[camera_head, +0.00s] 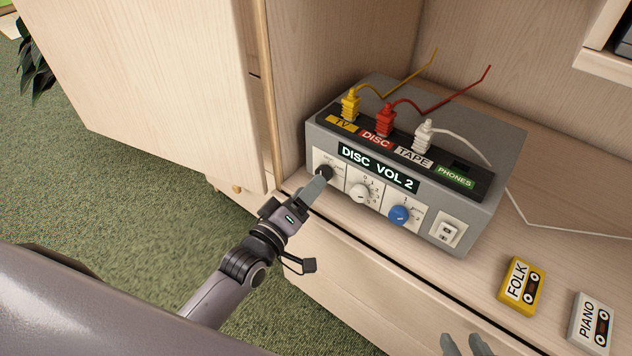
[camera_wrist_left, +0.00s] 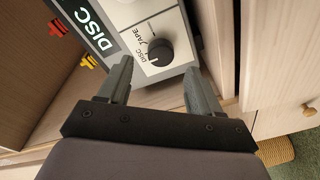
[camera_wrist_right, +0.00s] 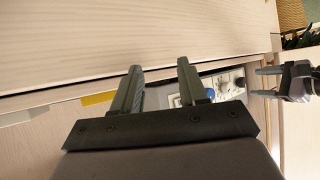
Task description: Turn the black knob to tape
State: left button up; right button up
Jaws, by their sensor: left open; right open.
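The black knob (camera_head: 324,172) sits at the left end of the front panel of a grey audio box (camera_head: 492,205). The box's display (camera_head: 378,168) reads "DISC VOL 2". In the left wrist view the knob (camera_wrist_left: 159,52) has DISC and TAPE printed beside it and carries a white mark. My left gripper (camera_head: 318,186) is at the knob and partly hides it in the head view. In the left wrist view its open fingers (camera_wrist_left: 157,68) are on either side of the knob; contact is unclear. My right gripper (camera_head: 468,346) is open and empty, low in the head view.
A white knob (camera_head: 359,194), a blue knob (camera_head: 399,215) and a white switch (camera_head: 446,232) are right of the black knob. Yellow, red and white plugs stand on the box. FOLK (camera_head: 521,286) and PIANO (camera_head: 591,322) cassettes lie right. A cabinet panel (camera_head: 170,90) rises left.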

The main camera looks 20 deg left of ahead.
aim_at(324, 173)
pick_arm(q)
jog(key=shift+x, duration=1.2)
jog(key=shift+w+d+b, duration=0.1)
jog(key=shift+w+b, duration=0.25)
jog(key=shift+w, duration=0.4)
pick_arm(e)
jog(key=shift+w+a+r, duration=0.25)
jog(key=shift+a+r, duration=0.1)
jog(key=shift+a, duration=0.15)
pick_arm(q)
jog(key=c, duration=1)
jog(key=shift+c, duration=0.2)
